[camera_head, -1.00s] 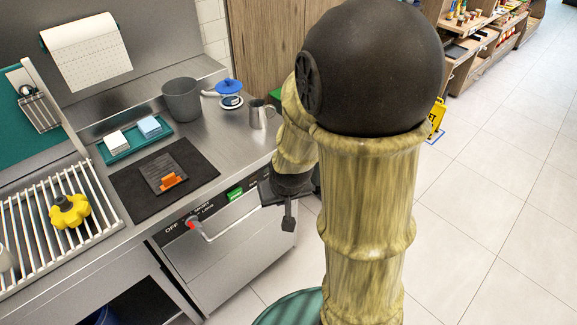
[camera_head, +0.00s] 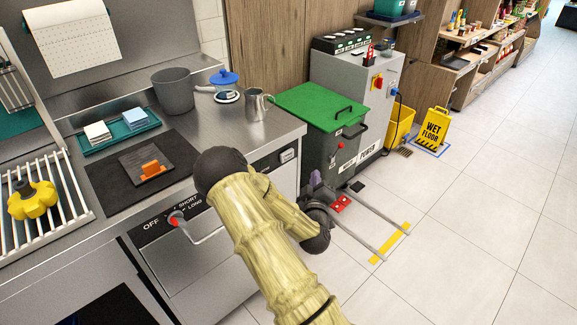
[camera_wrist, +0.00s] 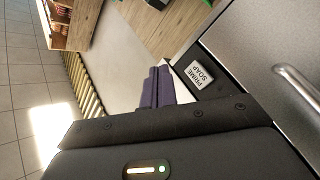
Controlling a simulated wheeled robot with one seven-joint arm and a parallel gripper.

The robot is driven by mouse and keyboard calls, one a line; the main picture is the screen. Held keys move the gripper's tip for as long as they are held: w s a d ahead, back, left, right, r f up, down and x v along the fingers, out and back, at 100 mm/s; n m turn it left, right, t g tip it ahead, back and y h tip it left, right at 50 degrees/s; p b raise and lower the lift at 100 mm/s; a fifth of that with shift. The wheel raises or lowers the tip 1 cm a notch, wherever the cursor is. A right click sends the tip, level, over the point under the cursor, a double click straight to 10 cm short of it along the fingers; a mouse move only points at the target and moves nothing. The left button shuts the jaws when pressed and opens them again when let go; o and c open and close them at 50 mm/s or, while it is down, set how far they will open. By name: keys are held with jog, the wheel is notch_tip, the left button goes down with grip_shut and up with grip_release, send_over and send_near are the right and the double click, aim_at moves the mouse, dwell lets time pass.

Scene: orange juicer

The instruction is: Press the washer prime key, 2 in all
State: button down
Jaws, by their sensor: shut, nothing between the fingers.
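The washer (camera_head: 205,262) is a steel front under the counter with a dark control strip along its top. Its prime key is a small pale key at the strip's right end (camera_head: 287,155). In the wrist view the key (camera_wrist: 200,73) reads "PRIME SOAP", with text at a slant. My gripper (camera_head: 316,179) is to the right of the washer's corner, its purple fingers pointing up in the picture. In the wrist view the closed, empty fingers (camera_wrist: 158,86) are left of the key, apart from it in the picture. My arm hides the middle of the strip.
A washer bar handle (camera_head: 205,236) sticks out below the strip. A grey bin with a green lid (camera_head: 322,105) stands right of the counter. A metal jug (camera_head: 257,104) is near the counter's corner. A yellow wet-floor sign (camera_head: 434,128) stands farther right; floor at right is clear.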

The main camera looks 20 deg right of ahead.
jog(key=shift+a+r, duration=0.1)
dwell(0.3)
send_near(291, 154)
jog(key=shift+w+d, duration=1.85)
jog(key=shift+w, duration=0.2)
jog(key=shift+w, duration=0.1)
dwell(0.5)
jog(key=shift+w+a+r, duration=0.1)
jog(key=shift+w+a, duration=0.05)
jog(key=shift+w, duration=0.15)
jog(key=shift+w+a, duration=0.15)
jog(key=shift+w, duration=0.3)
dwell(0.8)
jog(key=shift+s, duration=0.1)
jog(key=shift+s+d, duration=0.3)
jog(key=shift+s, duration=0.5)
